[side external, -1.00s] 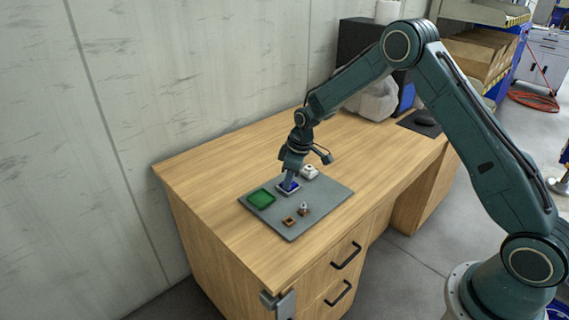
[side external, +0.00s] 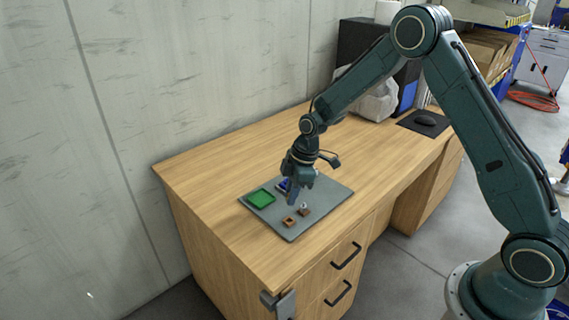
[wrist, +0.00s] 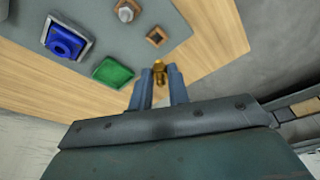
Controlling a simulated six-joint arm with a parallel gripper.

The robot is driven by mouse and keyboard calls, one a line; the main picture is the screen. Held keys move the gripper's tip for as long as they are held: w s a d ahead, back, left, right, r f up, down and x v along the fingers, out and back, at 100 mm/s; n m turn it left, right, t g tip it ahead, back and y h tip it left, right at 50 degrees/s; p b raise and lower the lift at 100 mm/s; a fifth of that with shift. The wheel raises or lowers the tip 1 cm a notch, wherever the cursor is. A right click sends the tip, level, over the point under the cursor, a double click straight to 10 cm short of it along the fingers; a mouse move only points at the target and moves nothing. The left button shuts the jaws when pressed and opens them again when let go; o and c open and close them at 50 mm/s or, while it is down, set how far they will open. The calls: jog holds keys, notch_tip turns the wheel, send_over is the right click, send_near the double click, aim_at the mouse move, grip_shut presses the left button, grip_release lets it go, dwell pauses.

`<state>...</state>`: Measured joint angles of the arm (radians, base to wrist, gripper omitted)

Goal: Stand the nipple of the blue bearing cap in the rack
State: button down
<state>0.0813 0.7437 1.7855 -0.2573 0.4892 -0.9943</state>
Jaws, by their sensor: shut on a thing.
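My gripper (side external: 292,201) is above the grey mat in the side view, tilted in the wrist view. Its fingers (wrist: 159,86) are shut on a small brass nipple (wrist: 159,72), which sticks out past the fingertips. The blue bearing cap (wrist: 67,42) sits in a pale square holder, with a round opening in its top; in the side view it is partly hidden behind my gripper (side external: 283,185). Two small brown square holders stand on the mat, perhaps the rack: one looks empty (wrist: 156,37), the other holds a grey fitting (wrist: 125,10).
A green square tray (side external: 261,198) lies at the mat's left side. The grey mat (side external: 325,195) has bare room on its right. The wooden desk (side external: 225,180) is clear around it. A mouse on a dark pad (side external: 424,122) is far off.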

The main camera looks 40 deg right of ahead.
jog(key=shift+f, duration=0.1)
jog(key=shift+s+d+x, duration=0.1)
jog(key=shift+d+x, duration=0.05)
jog(key=shift+x, duration=0.65)
jog(key=shift+s+d+x, duration=0.1)
jog(key=shift+d+x, duration=0.05)
jog(key=shift+x, duration=0.6)
jog(key=shift+s+d+x, duration=0.1)
jog(key=shift+d+x, duration=0.1)
jog(key=shift+x, duration=0.6)
jog(key=shift+d+x, duration=0.25)
jog(key=shift+x, duration=0.9)
jog(key=c, duration=1.3)
grip_release()
jog(key=shift+s, duration=0.1)
jog(key=shift+o, duration=0.2)
jog(key=v, duration=1.3)
jog(key=shift+r, duration=0.35)
jog(key=shift+s+d, duration=0.1)
jog(key=shift+d, duration=0.05)
